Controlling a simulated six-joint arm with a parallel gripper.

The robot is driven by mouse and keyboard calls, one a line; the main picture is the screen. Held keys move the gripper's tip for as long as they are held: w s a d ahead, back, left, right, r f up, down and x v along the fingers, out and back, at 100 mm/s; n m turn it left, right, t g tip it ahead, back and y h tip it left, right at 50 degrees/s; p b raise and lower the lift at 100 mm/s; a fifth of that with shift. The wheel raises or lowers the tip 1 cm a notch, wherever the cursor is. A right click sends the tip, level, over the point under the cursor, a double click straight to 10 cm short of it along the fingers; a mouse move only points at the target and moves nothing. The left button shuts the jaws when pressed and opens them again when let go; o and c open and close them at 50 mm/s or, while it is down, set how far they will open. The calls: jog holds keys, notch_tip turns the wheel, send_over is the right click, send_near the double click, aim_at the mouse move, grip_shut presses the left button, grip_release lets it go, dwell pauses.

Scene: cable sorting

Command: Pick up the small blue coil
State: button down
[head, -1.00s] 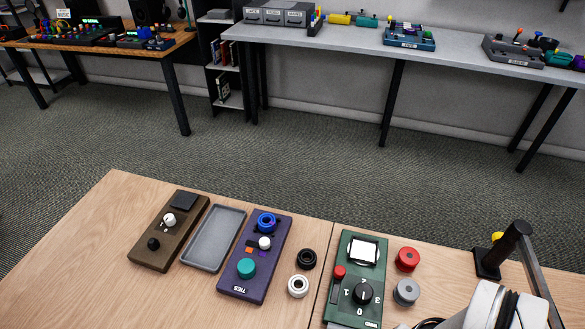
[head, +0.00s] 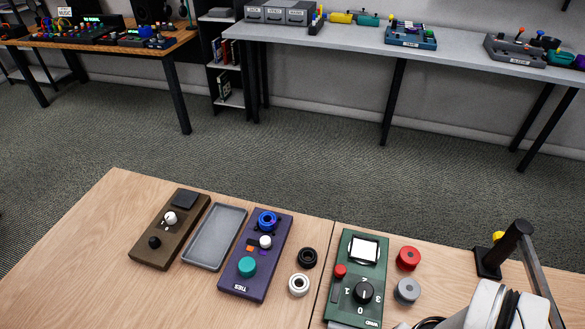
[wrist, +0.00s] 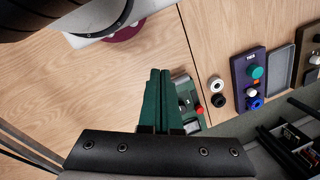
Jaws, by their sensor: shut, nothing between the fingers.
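The small blue coil (head: 267,220) sits at the far end of the purple panel (head: 254,262) in the head view, beyond a white knob and a teal knob. It also shows at the right of the wrist view (wrist: 256,104). My gripper (wrist: 159,72) has dark green fingers, shut together and empty, above the wooden table. It is well to the side of the coil, not touching it. The fingers are not seen in the head view, where only part of my arm shows at the lower right.
A grey tray (head: 214,236) and a brown panel (head: 160,238) lie left of the purple panel. Black (head: 307,257) and white (head: 299,284) coils lie right of it, then a green panel (head: 344,308). Red (head: 409,258) and grey (head: 407,290) coils lie beyond that. The table's left side is clear.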

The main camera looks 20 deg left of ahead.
jog(key=shift+c, duration=0.3)
grip_release()
jog(key=w+a+r+m, duration=0.2)
jog(key=w+r, duration=0.3)
jog(key=w, duration=0.5)
jog(key=m, duration=1)
send_over(268, 218)
jog(key=d, duration=0.3)
notch_tip(268, 218, down, 7)
jog(key=a+f, duration=0.1)
jog(key=f, duration=0.4)
jog(key=a+f, duration=0.1)
jog(key=f, duration=0.4)
jog(key=a+f, duration=0.1)
jog(key=f, duration=0.5)
jog(key=shift+f, duration=0.1)
